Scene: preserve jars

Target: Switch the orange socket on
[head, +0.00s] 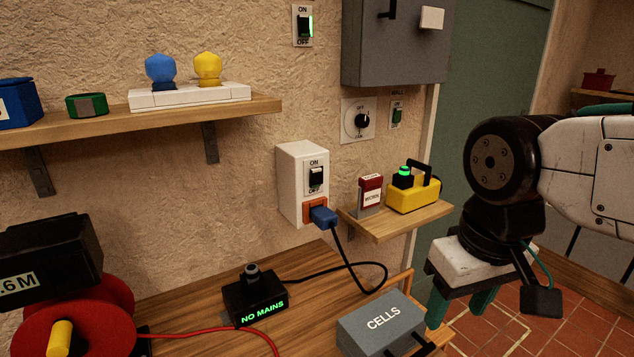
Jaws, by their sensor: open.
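The orange socket (309,213) sits at the bottom of a white wall box (290,190). A blue plug (323,217) is in it, with a black cord. Above it on the same box is a black switch (316,177) with "ON" printed over it. I cannot tell for sure which way this switch is set. A black box (255,298) on the bench, where the cord leads, reads "NO MAINS" in green. My gripper (460,308) is at the right, pointing down with teal fingers apart and empty. It is well right of the wall box and lower.
A small shelf (400,222) with a red-and-grey block (369,195) and yellow device (413,195) juts out between gripper and wall box. A grey "CELLS" box (382,324) and red cable reel (75,318) stand on the bench. Other wall switches (304,27) are above.

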